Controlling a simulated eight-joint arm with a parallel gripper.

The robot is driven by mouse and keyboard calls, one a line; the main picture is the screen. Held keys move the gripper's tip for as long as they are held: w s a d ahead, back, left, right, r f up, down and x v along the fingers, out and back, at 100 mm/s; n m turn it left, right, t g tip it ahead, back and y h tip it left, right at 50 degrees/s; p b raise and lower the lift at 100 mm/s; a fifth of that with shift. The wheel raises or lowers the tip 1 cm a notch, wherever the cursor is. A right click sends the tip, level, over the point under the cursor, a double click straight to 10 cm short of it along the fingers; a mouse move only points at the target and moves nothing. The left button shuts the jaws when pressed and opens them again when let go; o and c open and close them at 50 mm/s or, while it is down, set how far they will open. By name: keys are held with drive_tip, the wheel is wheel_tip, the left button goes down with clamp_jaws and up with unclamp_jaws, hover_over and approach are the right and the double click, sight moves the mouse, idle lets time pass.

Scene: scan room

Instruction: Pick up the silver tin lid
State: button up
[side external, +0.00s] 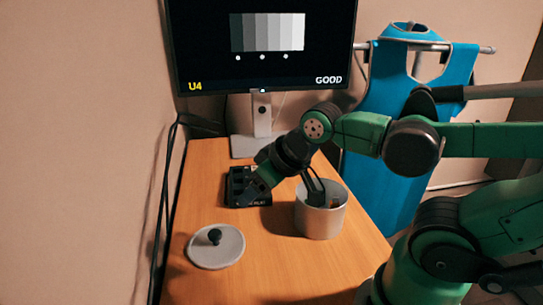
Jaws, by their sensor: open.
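The silver tin lid (216,252) is a round grey disc with a black knob on top. It lies flat on the table at the front left in the side external view. My gripper (314,193) is open, with its fingers pointing down at the silver tin (320,220), to the right of the lid and apart from it. The fingertips reach the tin's opening, and its wall partly hides them. Something small and reddish brown shows inside the tin, too small to name.
A black box (248,190) with small parts sits behind the lid. A monitor (260,45) on a stand (250,143) is at the back of the wooden table (285,265). A blue apron (385,130) hangs at the right. Bare table lies between lid and tin.

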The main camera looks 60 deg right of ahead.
drive_tip(key=shift+o, duration=1)
drive_tip(key=n+g+y, duration=0.1)
drive_tip(key=n+g, duration=0.5)
drive_tip(key=n, duration=0.2)
hover_over(215, 233)
drive_tip(key=s, duration=0.1)
drive_tip(key=f, duration=0.6)
drive_tip(key=shift+d, duration=0.4)
drive_tip(key=shift+w+a+f+n, duration=0.1)
drive_tip(key=shift+w+f+n, duration=0.1)
drive_tip(key=shift+f+n, duration=0.35)
drive_tip(key=shift+w+a+f, duration=0.15)
drive_tip(key=shift+f, duration=1.2)
drive_tip(key=shift+w+a+f, duration=0.1)
drive_tip(key=shift+f, duration=1.2)
